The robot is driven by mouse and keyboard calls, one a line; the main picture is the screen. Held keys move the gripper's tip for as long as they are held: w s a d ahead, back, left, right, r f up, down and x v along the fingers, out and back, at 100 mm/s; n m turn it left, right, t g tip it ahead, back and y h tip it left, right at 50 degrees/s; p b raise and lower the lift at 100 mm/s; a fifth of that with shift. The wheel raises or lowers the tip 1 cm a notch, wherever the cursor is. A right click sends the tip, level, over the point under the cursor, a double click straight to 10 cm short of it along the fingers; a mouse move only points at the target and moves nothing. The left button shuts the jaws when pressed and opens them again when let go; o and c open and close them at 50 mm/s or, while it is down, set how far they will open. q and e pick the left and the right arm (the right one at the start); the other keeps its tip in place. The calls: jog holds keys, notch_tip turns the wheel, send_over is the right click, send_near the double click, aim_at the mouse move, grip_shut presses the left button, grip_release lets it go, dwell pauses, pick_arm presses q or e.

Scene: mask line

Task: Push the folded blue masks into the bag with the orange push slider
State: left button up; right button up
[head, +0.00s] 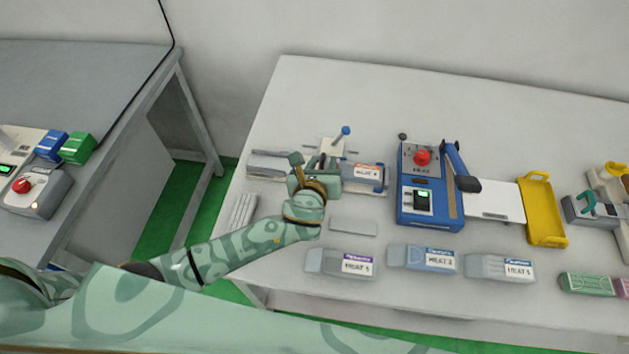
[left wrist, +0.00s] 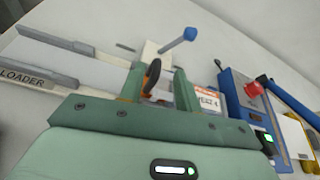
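My left gripper (head: 297,160) is over the loader (head: 268,164), left of the middle of the table. In the left wrist view its two green fingers (left wrist: 158,88) stand apart. A dark round knob with orange on it (left wrist: 152,76), which looks like part of the push slider, shows between them, closer to the left finger. I cannot tell whether they touch. The bag labelled HEAT 4 (head: 367,176) lies just right of the gripper, at the loader's end; it also shows in the left wrist view (left wrist: 207,101). I cannot make out the folded blue masks. My right gripper is out of view.
A blue-ball lever (head: 343,136) stands behind the gripper. Right of the bag is a blue heat sealer (head: 416,213) with a raised arm, then a yellow tray (head: 541,210). Several labelled bags, including HEAT 3 (head: 340,262), lie along the front. The table's back is clear.

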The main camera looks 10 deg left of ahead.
pick_arm(q)
jog(key=p+v, duration=0.2)
jog(key=v, duration=1.2)
jog(key=shift+s+p, duration=0.2)
jog(key=shift+p, duration=0.2)
jog(key=shift+r, duration=0.1)
